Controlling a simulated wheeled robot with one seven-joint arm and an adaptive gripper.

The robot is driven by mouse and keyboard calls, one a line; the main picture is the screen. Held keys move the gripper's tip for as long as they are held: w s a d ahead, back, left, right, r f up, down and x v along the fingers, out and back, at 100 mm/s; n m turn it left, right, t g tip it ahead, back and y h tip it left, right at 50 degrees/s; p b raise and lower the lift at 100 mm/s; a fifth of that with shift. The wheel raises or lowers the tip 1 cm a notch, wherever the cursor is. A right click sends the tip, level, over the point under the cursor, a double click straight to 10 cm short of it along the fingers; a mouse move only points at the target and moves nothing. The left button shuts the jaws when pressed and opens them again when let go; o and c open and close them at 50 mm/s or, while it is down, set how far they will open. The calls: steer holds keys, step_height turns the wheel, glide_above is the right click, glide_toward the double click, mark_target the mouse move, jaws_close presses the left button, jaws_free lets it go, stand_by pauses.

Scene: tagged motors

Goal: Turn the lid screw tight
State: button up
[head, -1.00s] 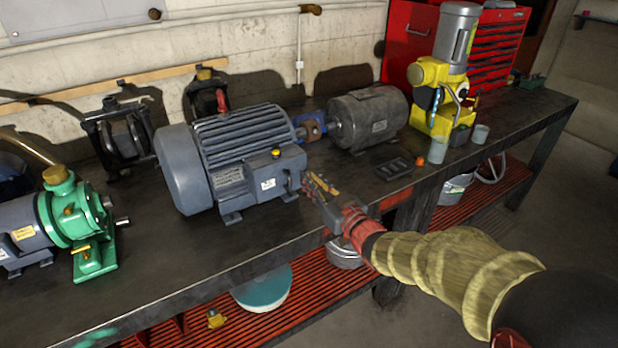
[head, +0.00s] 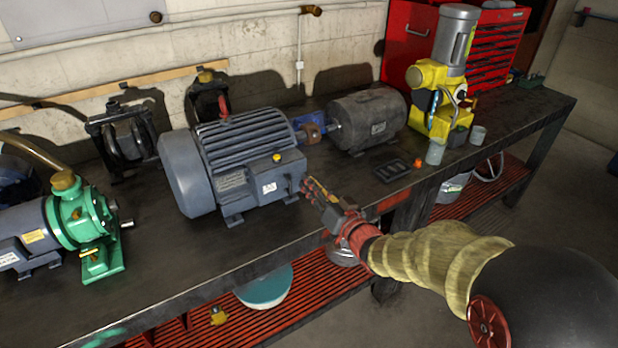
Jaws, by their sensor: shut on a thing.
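The large grey-blue motor (head: 225,165) stands on the bench, with a terminal box (head: 272,180) on its near right side. The box has a white label and a small yellow knob on top. My gripper (head: 307,187) reaches in from the right, with its fingertips at the box's right side. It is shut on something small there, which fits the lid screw. The fingers hide the screw, so its head and how deep it sits cannot be seen.
A smaller dark motor (head: 366,120) stands behind to the right, with a black tray (head: 391,170) and an orange piece in front. A yellow machine (head: 442,95) stands farther right. A green pump (head: 85,225) is at the left. The bench front is clear.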

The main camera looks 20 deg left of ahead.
steer(key=shift+m+p, duration=2.3)
steer(key=shift+m, duration=0.9)
steer(key=shift+f, duration=0.1)
steer(key=o, duration=0.7)
steer(key=shift+n+b, duration=4.3)
steer(key=shift+n, duration=1.2)
